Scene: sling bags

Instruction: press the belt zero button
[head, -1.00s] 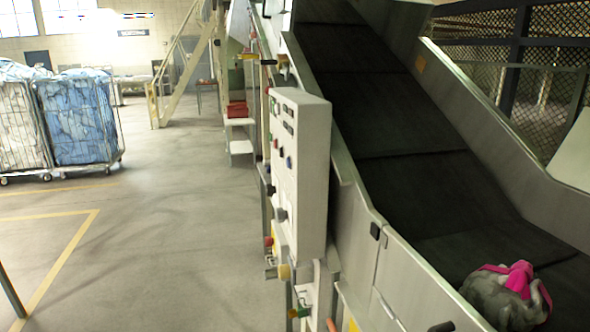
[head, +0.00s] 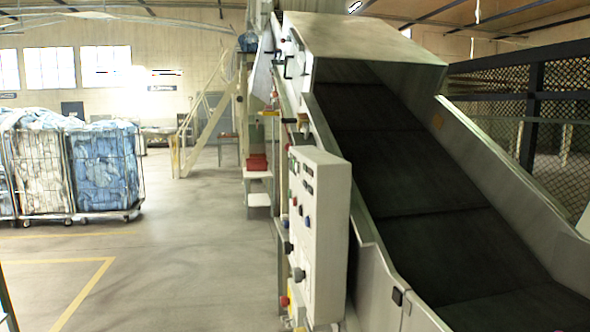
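A light grey control box (head: 322,235) stands on the near side of the conveyor, its front face turned left and seen at a steep angle. Several small coloured buttons and knobs (head: 299,210) sit on that face, with dark label plates above. Their labels are too small to read, so I cannot tell which is the belt zero button. The dark conveyor belt (head: 420,190) slopes up and away to a grey hood. No gripper of mine shows in this view.
Wheeled cages of blue and white bundles (head: 105,165) stand at the left. Grey floor (head: 190,255) with yellow lines is clear between them and the conveyor. Red items (head: 257,162) lie on a step beyond the box. A mesh fence (head: 530,120) runs at the right.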

